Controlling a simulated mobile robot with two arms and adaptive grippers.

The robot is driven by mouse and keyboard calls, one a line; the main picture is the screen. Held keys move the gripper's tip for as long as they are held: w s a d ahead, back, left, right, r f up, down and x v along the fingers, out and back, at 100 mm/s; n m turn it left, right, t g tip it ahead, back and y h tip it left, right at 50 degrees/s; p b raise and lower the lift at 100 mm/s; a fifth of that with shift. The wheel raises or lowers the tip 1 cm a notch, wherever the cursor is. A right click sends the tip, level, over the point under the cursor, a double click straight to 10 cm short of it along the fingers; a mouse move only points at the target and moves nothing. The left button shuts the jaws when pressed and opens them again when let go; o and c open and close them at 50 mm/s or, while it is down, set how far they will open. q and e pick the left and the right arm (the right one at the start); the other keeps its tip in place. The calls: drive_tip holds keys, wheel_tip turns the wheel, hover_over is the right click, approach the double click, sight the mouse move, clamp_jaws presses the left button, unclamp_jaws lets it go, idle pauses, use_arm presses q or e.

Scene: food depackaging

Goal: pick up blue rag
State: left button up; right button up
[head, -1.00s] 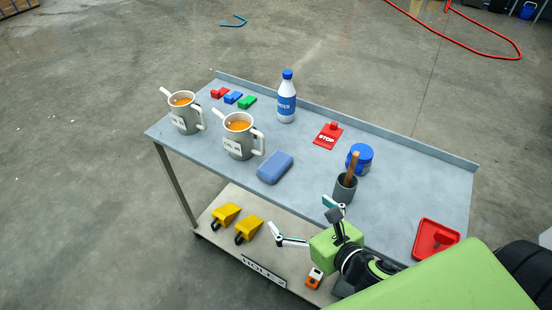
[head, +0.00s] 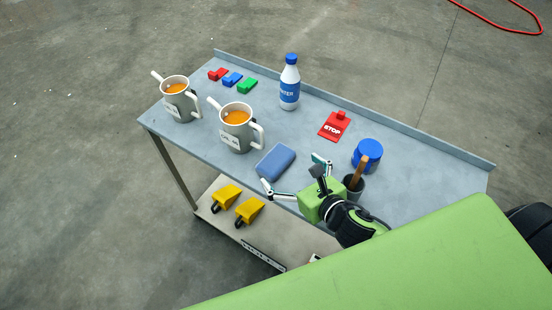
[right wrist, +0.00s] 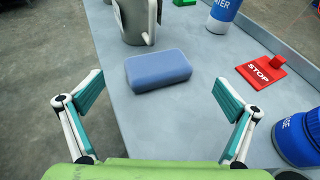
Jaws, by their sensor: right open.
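The blue rag (head: 275,162) is a folded, rounded block lying on the grey table top near its front edge. It also shows in the right wrist view (right wrist: 158,70), ahead of the fingers and roughly between them. My right gripper (head: 293,176) is open and empty, just to the right of the rag and apart from it. Its two fingers show spread wide in the right wrist view (right wrist: 158,98). My left gripper is not in view.
Two mugs of orange liquid, the nearer one (head: 237,130) close to the rag's left, stand on the table (head: 212,140).

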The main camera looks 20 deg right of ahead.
sight(278, 161)
drive_tip(key=x, duration=0.2)
drive_tip(key=shift+w+f, duration=0.15)
drive_tip(key=shift+w, duration=0.2)
drive_tip(key=shift+w+a+f, duration=0.1)
drive_tip(key=shift+w+f, duration=0.05)
drive_tip(key=shift+w, duration=0.2)
drive_tip(key=shift+w+f+p, duration=0.15)
drive_tip(key=shift+w+p, duration=0.05)
drive_tip(key=shift+p, duration=0.1)
drive_tip(key=p+x, duration=0.1)
drive_tip(key=x, duration=0.3)
drive_tip(key=shift+a+f, duration=0.15)
drive_tip(key=shift+f, duration=0.15)
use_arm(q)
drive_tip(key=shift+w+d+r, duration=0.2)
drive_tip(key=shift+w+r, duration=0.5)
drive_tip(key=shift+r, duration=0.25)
use_arm(e)
drive_tip(key=shift+c, duration=0.4)
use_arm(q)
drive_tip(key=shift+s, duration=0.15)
use_arm(e)
drive_tip(key=c, duration=0.7)
